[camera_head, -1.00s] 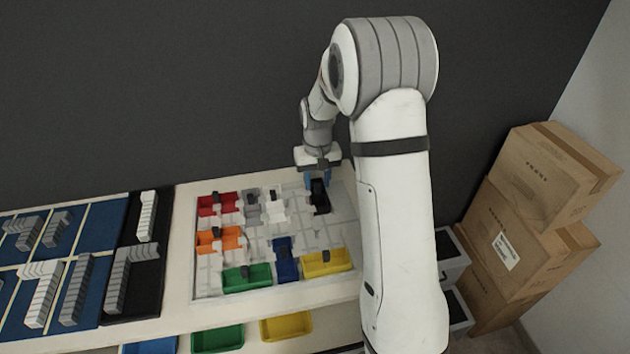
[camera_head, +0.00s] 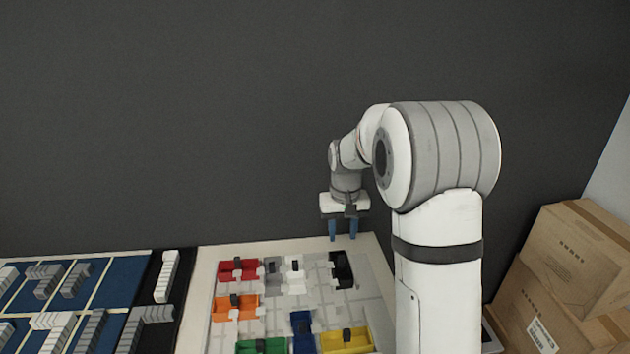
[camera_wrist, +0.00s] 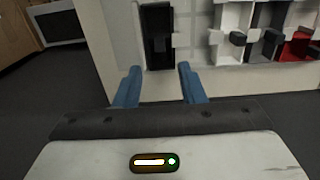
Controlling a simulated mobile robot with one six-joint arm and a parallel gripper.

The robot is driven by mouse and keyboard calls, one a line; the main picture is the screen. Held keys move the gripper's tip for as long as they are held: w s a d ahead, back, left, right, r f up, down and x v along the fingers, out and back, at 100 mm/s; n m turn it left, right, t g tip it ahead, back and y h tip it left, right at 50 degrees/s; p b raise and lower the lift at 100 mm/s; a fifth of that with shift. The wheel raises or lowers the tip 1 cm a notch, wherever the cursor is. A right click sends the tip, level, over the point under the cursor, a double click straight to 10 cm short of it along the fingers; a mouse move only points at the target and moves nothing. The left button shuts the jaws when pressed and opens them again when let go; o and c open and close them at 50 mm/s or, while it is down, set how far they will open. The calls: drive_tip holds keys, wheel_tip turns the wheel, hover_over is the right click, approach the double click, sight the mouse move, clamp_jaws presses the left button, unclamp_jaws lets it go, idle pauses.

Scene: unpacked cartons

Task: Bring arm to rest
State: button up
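My gripper (camera_head: 342,230) hangs from my bent arm over the back edge of the table, its two blue fingers pointing down and spread apart with nothing between them. In the wrist view the fingers of my gripper (camera_wrist: 158,88) also stand apart and empty. A black bin (camera_head: 342,270) sits on the light board (camera_head: 374,290) near the fingers, and it shows beyond them in the wrist view (camera_wrist: 158,45). The gripper appears apart from the bin.
Red (camera_head: 237,270), orange (camera_head: 235,308), green (camera_head: 262,346), blue (camera_head: 303,335) and yellow (camera_head: 346,340) bins sit on the board. Blue panels with grey parts (camera_head: 70,285) lie left. Cardboard boxes (camera_head: 580,255) are stacked right. The dark wall (camera_head: 200,110) stands behind.

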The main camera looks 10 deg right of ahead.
drive_tip(key=s+r+t, duration=0.2)
drive_tip(key=s+r, duration=0.6)
drive_tip(key=s, duration=0.6)
drive_tip(key=s+t, duration=0.1)
drive_tip(key=s, duration=1.3)
drive_tip(key=shift+a, duration=0.4)
